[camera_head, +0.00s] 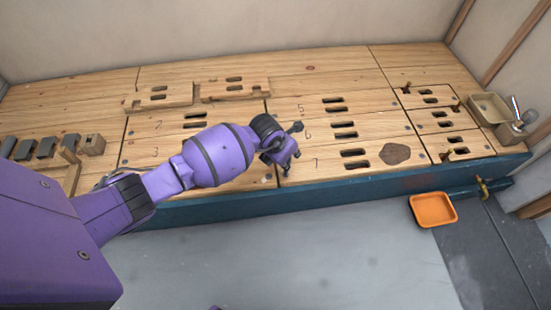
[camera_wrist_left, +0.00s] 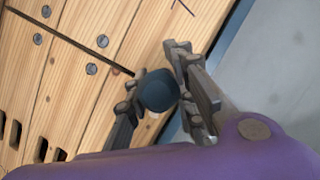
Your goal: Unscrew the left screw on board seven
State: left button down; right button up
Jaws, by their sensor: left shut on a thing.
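Board seven (camera_head: 330,170) is a light wooden plank at the front of the bench, marked 7, with two dark slots. My left gripper (camera_head: 284,160) reaches in from the left and points down at the left end of this board. In the left wrist view, its fingers (camera_wrist_left: 160,88) are closed around a dark blue-grey round-ended thing (camera_wrist_left: 157,91), seen end on. I cannot tell whether it is a tool's handle or part of a screw. The left screw cannot be made out under the gripper. My right gripper is not in view.
Boards 5 and 6 lie behind board seven. Several slotted screws, one in the left wrist view (camera_wrist_left: 91,69), sit flush in neighbouring boards. An orange tray (camera_head: 433,209) lies below the bench front; a basin (camera_head: 489,108) is far right.

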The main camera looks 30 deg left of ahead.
pick_arm(q)
jog(key=n, duration=0.1)
jog(key=n+y+p, duration=0.1)
jog(key=n+p, duration=0.1)
jog(key=shift+r+n, duration=0.25)
jog(key=shift+n, duration=0.15)
jog(key=shift+w+a+n+y, duration=0.1)
jog(key=shift+n+y, duration=0.3)
jog(key=shift+n, duration=0.1)
jog(key=shift+f, duration=0.15)
jog(key=shift+m, duration=0.4)
notch_tip(320, 180, up, 8)
jog(key=p, duration=0.6)
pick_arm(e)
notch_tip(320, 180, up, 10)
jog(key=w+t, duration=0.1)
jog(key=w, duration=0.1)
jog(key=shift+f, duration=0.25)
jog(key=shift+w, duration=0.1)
